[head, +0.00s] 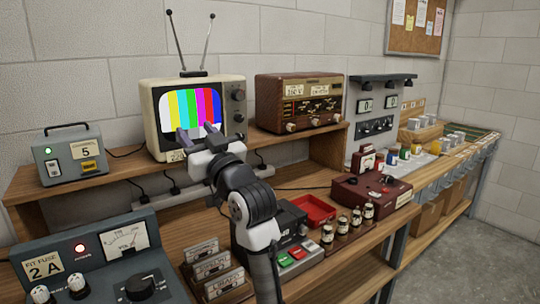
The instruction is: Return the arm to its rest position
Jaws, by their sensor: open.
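My arm rises from the lower middle of the head view and bends up and left over the bench. My gripper (197,134) is open and points toward the old television (151,124), in front of the lower part of its screen. I see nothing between the fingers. The gripper hides part of the screen and of the television's lower front. I cannot tell whether the fingertips touch the television.
A wooden radio (299,101) stands right of the television on the raised shelf (108,164). A grey box (71,154) stands left. Below are a meter panel (95,259), cassettes (210,262), a red tray (315,209) and small bottles (356,217). The floor (470,264) at right is clear.

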